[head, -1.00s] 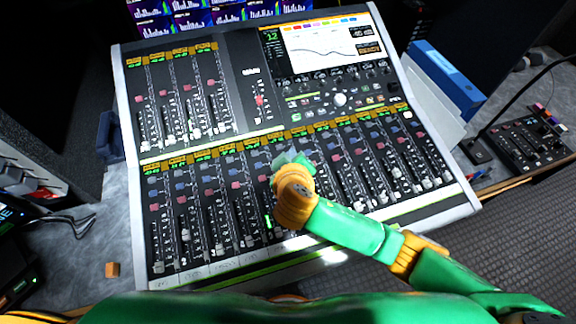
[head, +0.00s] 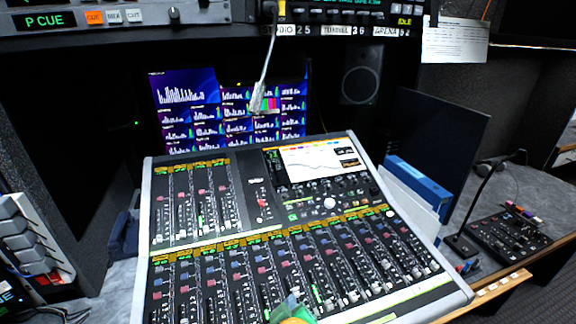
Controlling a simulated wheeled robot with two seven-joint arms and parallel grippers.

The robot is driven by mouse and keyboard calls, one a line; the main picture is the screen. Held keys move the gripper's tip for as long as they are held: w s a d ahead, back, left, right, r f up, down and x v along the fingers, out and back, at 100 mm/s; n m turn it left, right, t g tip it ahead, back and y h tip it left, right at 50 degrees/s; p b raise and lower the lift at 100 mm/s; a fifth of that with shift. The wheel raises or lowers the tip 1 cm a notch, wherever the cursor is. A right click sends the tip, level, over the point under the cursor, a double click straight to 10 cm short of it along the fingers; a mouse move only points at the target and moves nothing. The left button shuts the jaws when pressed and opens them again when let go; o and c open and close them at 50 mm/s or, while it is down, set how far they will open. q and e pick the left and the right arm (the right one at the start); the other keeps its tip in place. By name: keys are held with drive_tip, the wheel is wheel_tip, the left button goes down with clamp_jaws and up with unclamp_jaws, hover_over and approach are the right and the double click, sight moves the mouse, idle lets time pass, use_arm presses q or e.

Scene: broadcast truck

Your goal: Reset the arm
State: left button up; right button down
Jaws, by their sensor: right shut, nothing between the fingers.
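The audio mixing console (head: 250,245) fills the middle of the head view, with rows of faders and a lit screen (head: 318,158) at its upper right. My right gripper (head: 288,306) shows only at the bottom edge, over the console's lower fader rows. Its green fingertips and a bit of orange are in view, and the rest of the arm is cut off. It is shut with nothing in it. I cannot tell whether it touches the console. My left gripper is not in view.
A rack with a P CUE panel (head: 45,20) hangs above. Behind the console are meter screens (head: 185,88) and a speaker (head: 362,75). A blue binder (head: 418,180) stands at right, beside a small control panel with a gooseneck microphone (head: 508,235).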

drive_tip(key=s+d+f+m+g, duration=0.3)
drive_tip(key=s+d+f, duration=0.2)
drive_tip(key=s+d, duration=0.35)
drive_tip(key=s+d+f+m+g, duration=0.4)
drive_tip(key=s+d, duration=0.3)
drive_tip(key=s, duration=0.3)
wheel_tip(320, 180, down, 15)
drive_tip(key=s+g, duration=0.1)
drive_tip(key=s, duration=0.1)
drive_tip(key=s+d+f+g, duration=0.1)
drive_tip(key=s+d+f, duration=0.1)
drive_tip(key=s+f, duration=1)
drive_tip(key=shift+s+d+n, duration=0.4)
drive_tip(key=shift+s, duration=0.15)
